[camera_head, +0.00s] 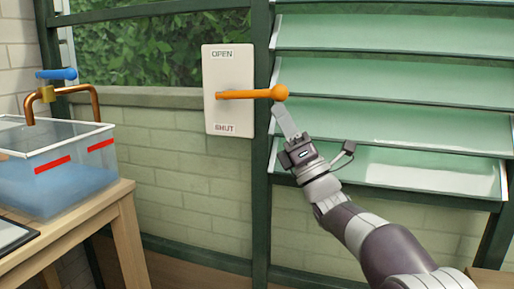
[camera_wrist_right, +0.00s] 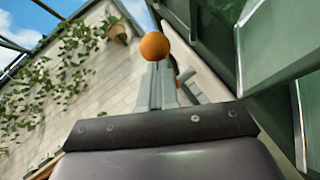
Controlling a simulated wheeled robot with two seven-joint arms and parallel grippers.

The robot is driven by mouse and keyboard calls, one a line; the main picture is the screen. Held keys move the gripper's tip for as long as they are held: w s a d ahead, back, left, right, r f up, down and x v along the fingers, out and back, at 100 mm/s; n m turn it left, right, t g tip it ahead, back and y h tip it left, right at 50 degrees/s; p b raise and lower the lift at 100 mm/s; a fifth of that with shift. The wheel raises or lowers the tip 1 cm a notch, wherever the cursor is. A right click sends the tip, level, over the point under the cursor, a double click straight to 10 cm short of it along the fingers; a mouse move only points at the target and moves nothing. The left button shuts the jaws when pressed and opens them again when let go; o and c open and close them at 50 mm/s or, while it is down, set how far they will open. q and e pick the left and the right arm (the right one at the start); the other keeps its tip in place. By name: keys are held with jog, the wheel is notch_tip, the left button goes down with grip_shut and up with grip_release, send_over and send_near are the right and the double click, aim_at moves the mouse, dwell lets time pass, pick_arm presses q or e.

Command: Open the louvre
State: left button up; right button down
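The louvre (camera_head: 390,72) is a bank of pale green slats in a dark green frame, tilted with gaps between them. Left of it, a white plate (camera_head: 229,65) reads OPEN at the top and SHUT at the bottom. Its orange lever (camera_head: 250,94) points right, about level, ending in a ball. My right gripper (camera_head: 278,108) has its fingertips just below the ball; contact is unclear. In the right wrist view, the fingers (camera_wrist_right: 157,68) look together, with the orange ball (camera_wrist_right: 155,46) at their tips. My left gripper is out of view.
A clear water tank (camera_head: 60,170) with red marks stands on a wooden table (camera_head: 110,200) at the left. A copper pipe (camera_head: 60,92) with a blue-handled tap (camera_head: 57,74) rises behind it. A green frame post (camera_head: 261,190) runs beside the plate.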

aim_at(286, 93)
jog(key=r+n+g, duration=0.1)
jog(key=r+n+g+p, duration=0.1)
jog(key=r+g, duration=0.1)
jog(key=r+n+g+p, duration=0.1)
jog(key=r, duration=0.1)
jog(key=shift+s+d, duration=0.1)
jog(key=shift+d, duration=0.15)
pick_arm(q)
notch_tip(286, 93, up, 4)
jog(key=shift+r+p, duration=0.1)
jog(key=shift+p, duration=0.65)
pick_arm(e)
jog(key=r, duration=0.3)
jog(key=shift+a, duration=0.4)
jog(key=shift+r, duration=0.2)
